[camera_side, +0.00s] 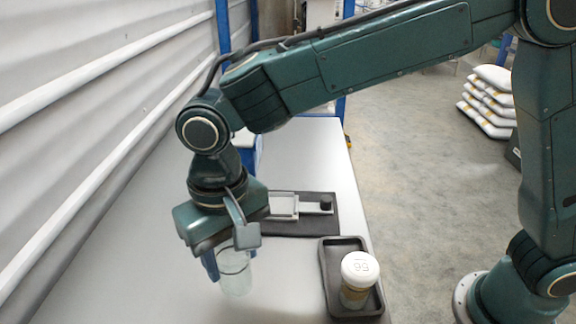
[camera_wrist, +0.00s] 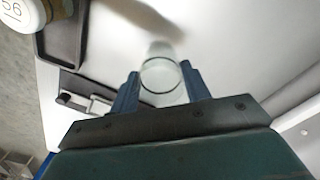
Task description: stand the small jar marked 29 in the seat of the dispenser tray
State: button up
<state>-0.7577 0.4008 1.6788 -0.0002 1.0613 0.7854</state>
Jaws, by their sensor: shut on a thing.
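My gripper (camera_side: 226,262) is shut on a clear glass jar (camera_side: 237,281), which is upright or nearly so over the grey table. In the wrist view the jar's round rim (camera_wrist: 160,75) shows between the two blue fingers. I read no number on it. A jar with a white lid (camera_side: 360,268) stands in a dark tray (camera_side: 328,267) to the right of my gripper; its lid reads 56 in the wrist view (camera_wrist: 14,10). Behind, a pale slide-like holder with a black knob (camera_side: 285,205) lies on a dark mat (camera_side: 300,228); I cannot tell which part is the seat.
A corrugated wall (camera_side: 80,100) runs along the left of the table (camera_side: 120,270). A blue frame (camera_side: 341,105) stands at the back. White sacks (camera_side: 490,100) lie on the floor to the right. The table left of my gripper is clear.

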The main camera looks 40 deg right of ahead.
aim_at(237, 287)
jog(key=shift+f, duration=0.15)
jog(key=shift+f, duration=3.7)
jog(key=shift+f, duration=0.3)
jog(key=o, duration=0.9)
jog(key=shift+r, duration=0.15)
jog(key=shift+r, duration=3.55)
